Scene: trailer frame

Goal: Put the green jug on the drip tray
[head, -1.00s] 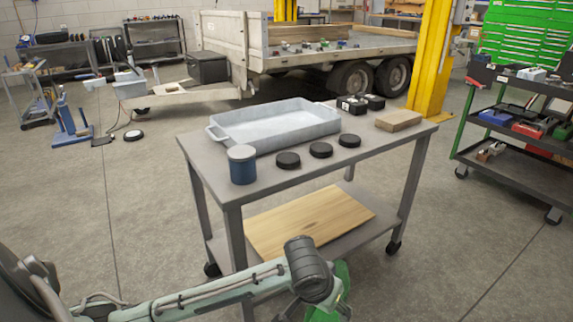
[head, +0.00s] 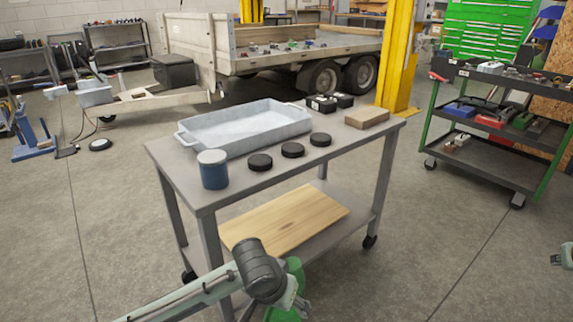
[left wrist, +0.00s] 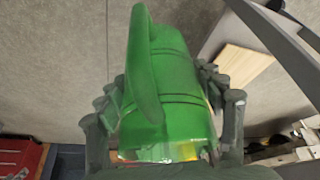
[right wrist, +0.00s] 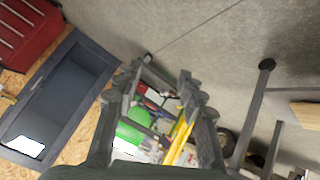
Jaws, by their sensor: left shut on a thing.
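The drip tray (head: 240,138) is a shallow pale grey tray with end handles, lying empty on top of the grey metal cart. My left gripper (left wrist: 168,95) is shut on the green jug (left wrist: 165,75), with a finger on each side of its body and its handle towards the camera. In the head view the green jug (head: 294,275) is low in front of the cart, below its top, partly hidden by my arm. My right gripper (right wrist: 163,75) is open and empty; it also shows at the right edge of the head view (head: 556,259).
On the cart top (head: 255,184) stand a blue can (head: 213,170), several black discs (head: 292,150), black boxes (head: 322,104) and a brown block (head: 367,117). A wooden board (head: 285,217) lies on its lower shelf. A tool trolley (head: 500,125) stands right. Floor between is clear.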

